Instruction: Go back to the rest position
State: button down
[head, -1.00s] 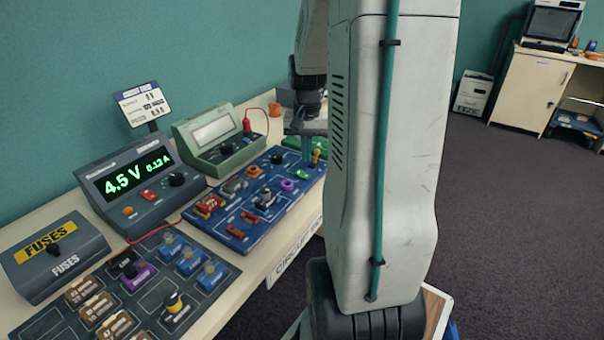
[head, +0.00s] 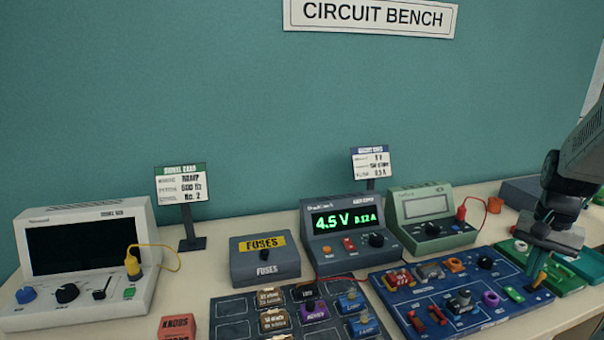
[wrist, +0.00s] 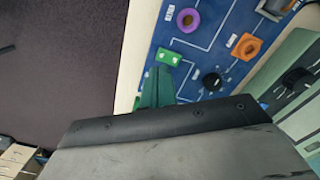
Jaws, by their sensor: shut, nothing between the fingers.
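My gripper (head: 536,274) is at the right of the head view, pointing down over the right end of the blue circuit board (head: 402,305). Its fingers look closed together, with nothing held between them. In the wrist view the green fingers (wrist: 157,88) lie together near a green part (wrist: 170,57) on the blue board. I cannot tell whether the fingertips touch the board.
A power supply (head: 347,249) reading 4.5 V, a green meter (head: 434,236), a fuses box (head: 264,268) and a white scope (head: 88,290) stand along the bench. A dark parts tray (head: 235,325) lies in front. Green boards (head: 575,277) lie beyond my gripper.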

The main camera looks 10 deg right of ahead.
jog(key=s+a+r+n, duration=0.3)
jog(key=s+a, duration=0.1)
jog(key=a, duration=0.6)
jog(key=s+a+r+n+t, duration=0.1)
jog(key=s+a+r+n, duration=0.2)
jog(key=a, duration=0.7)
jog(key=s+a+r+n, duration=0.3)
jog(key=s+a+n, duration=0.1)
jog(key=a, duration=0.6)
jog(key=shift+s+r+n+t, duration=0.15)
jog(key=shift+s+n+t, duration=0.2)
jog(key=shift+s, duration=0.25)
